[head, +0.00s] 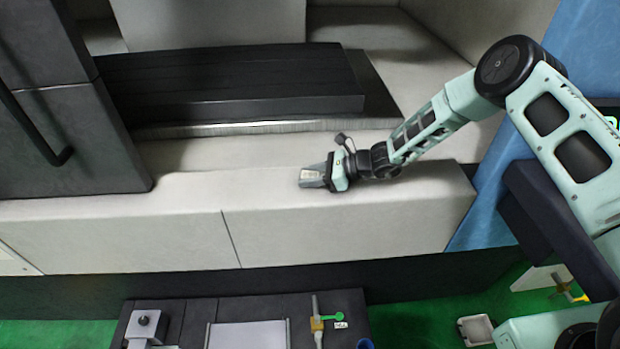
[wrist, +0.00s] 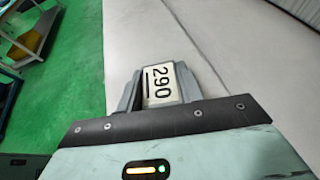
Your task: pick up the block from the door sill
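The block (wrist: 162,85) is a small pale piece with "290" and a line in black on its face. The block's lower part is hidden by the gripper.
A dark grey door (head: 60,130) with a black handle stands at the left. A dark slab (head: 230,80) lies behind the sill. Below the sill's front is a dark workbench (head: 190,315) with a vise-like fixture, a white sheet and a small tool. The sill's left part is clear.

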